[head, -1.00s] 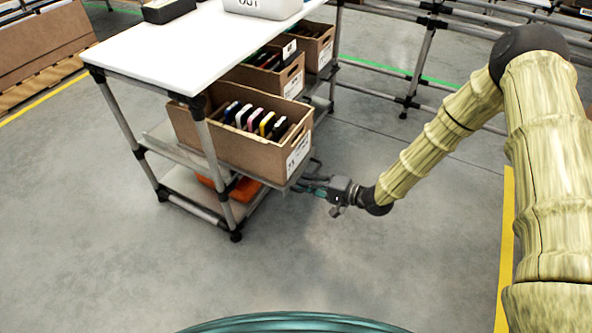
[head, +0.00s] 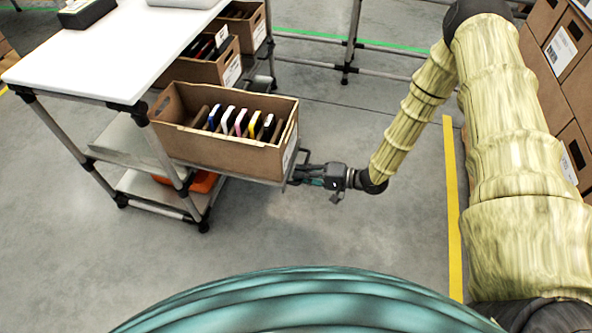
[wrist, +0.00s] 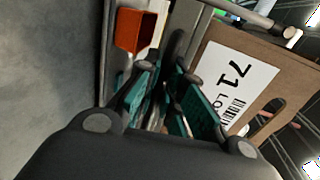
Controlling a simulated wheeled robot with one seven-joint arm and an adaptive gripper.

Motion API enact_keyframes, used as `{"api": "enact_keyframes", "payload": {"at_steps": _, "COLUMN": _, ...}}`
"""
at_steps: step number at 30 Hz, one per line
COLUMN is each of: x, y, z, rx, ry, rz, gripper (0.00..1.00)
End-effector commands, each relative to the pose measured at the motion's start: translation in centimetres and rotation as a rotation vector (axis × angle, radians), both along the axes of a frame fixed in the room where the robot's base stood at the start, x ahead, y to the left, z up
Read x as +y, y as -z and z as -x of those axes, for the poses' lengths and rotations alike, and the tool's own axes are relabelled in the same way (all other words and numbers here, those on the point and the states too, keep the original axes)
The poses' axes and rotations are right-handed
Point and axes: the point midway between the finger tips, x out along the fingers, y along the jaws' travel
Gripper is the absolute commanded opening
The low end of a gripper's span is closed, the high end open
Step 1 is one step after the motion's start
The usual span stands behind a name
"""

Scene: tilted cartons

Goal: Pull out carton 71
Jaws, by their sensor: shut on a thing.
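Carton 71 (head: 222,145) is an open brown box holding a row of dark, white, pink and yellow flat items. It sits on a grey tray (head: 235,174) that sticks out of the rack's side. In the wrist view the carton's end (wrist: 262,60) carries a white label (wrist: 230,75) reading 71. My gripper (head: 298,174) is at the tray's outer end, low beside the carton. Its teal fingers (wrist: 168,75) are shut on a dark tray handle (wrist: 178,45); the exact contact is partly hidden. The fingers do not appear to grip the carton itself.
The white-topped rack (head: 110,55) stands at the left, with more cartons (head: 205,62) behind. An orange bin (head: 203,182) sits on its lower shelf. Stacked cartons (head: 556,70) stand at the right beyond a yellow floor line (head: 452,200). The floor between is clear.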

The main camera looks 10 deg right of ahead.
Motion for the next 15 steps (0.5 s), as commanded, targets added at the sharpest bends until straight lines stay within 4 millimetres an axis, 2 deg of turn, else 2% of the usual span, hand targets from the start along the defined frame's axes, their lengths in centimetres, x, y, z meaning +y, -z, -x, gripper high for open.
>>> {"api": "enact_keyframes", "payload": {"at_steps": 13, "x": -0.25, "y": 0.03, "z": 0.05, "rx": -0.001, "ry": 0.001, "rz": 0.001, "gripper": 0.0}}
{"api": "enact_keyframes", "payload": {"at_steps": 14, "x": -0.24, "y": 0.03, "z": 0.06, "rx": -0.001, "ry": 0.001, "rz": 0.001, "gripper": 0.15}}
{"api": "enact_keyframes", "payload": {"at_steps": 15, "x": -0.23, "y": 0.03, "z": 0.05, "rx": -0.001, "ry": 0.001, "rz": 0.001, "gripper": 0.22}}
